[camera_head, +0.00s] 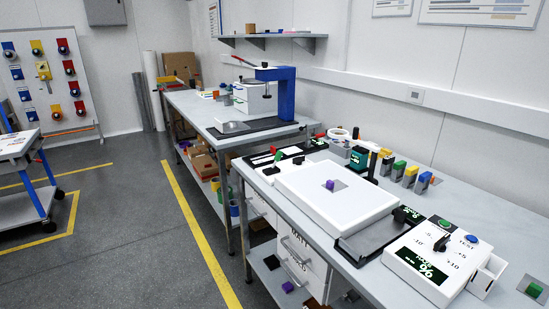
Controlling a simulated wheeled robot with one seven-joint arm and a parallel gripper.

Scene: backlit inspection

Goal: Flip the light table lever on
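A white flat-topped box (318,204), which looks like the light table, lies on the near grey bench, with a small purple block (333,185) on its top. Its top shows no clear glow. A dark upright post (373,165) stands by its back right edge, and a black block (406,215) sits by its right front corner. I cannot tell which of these, if either, is the lever, nor its position. My gripper is not in view.
Right of the box are a dark grey tray (375,237) and a white control box (432,262) with a black knob and green display. Several coloured blocks (411,176) line the back. A second bench (225,109) stands beyond. Floor at left is open near a blue-legged cart (40,207).

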